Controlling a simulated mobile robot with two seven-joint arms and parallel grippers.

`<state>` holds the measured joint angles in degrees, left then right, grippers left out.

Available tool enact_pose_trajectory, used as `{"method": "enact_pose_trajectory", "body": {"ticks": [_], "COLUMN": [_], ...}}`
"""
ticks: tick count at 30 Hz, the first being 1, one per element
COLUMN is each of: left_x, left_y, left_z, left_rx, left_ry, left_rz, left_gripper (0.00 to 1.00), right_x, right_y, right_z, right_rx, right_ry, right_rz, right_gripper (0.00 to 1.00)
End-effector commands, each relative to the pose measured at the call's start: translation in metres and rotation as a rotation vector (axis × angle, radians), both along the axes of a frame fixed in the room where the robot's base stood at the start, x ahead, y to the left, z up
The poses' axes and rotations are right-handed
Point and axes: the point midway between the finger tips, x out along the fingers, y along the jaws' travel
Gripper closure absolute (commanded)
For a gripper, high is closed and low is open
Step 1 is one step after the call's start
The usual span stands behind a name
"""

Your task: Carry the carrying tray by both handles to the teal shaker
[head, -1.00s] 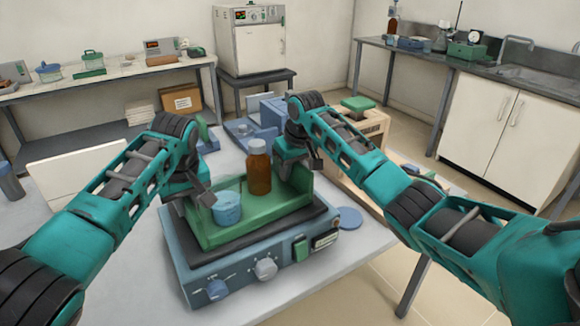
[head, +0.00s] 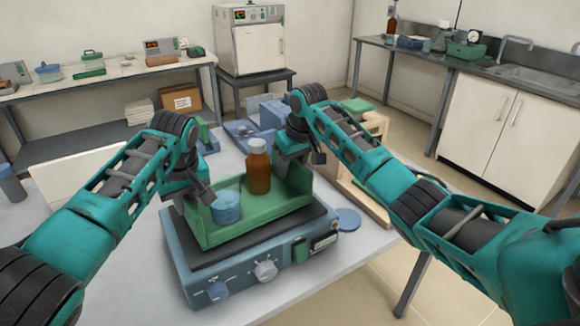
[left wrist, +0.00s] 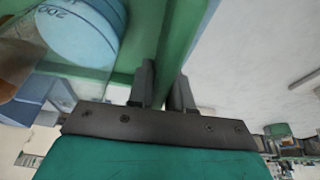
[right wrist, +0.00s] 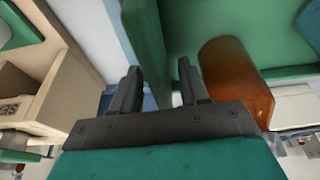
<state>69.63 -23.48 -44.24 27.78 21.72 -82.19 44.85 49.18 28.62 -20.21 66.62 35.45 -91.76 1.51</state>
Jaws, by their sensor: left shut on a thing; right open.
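The green carrying tray (head: 240,232) rests on the dark top of a blue-teal device with knobs, apparently the shaker (head: 240,283). In the tray stand a blue beaker (head: 226,208) and a brown bottle (head: 258,172) with a pale cap. My left gripper (head: 200,192) is shut on the tray's left end; the left wrist view shows the green wall (left wrist: 172,50) between its fingers. My right gripper (head: 302,160) is open at the right end. In the right wrist view its fingers (right wrist: 158,85) stand apart, with the green end wall (right wrist: 146,35) running between them.
A blue round lid (head: 349,219) lies on the table right of the device. A wooden rack (head: 372,135) and blue items (head: 270,115) stand behind the right gripper. The table's front right is clear.

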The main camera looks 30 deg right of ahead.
Motion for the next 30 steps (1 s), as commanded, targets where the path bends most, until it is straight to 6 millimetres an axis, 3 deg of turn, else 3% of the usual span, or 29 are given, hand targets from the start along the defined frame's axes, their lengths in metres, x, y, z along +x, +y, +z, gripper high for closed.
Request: {"method": "enact_pose_trajectory", "body": {"ticks": [1,30], "left_x": [0.001,0.001], "left_y": [-0.002,-0.002], "left_z": [0.007,0.005], "left_rx": [-0.007,-0.008], "left_ry": [-0.006,-0.007], "left_rz": [-0.001,-0.001], "left_gripper": [1.00,1.00], "right_x": [-0.001,-0.024], "right_y": [0.000,-0.001], "right_z": [0.006,0.079], "right_rx": [-0.001,0.000], "right_ry": [0.000,-0.001], "right_rz": [-0.001,0.000], "right_gripper": [0.55,0.55]}}
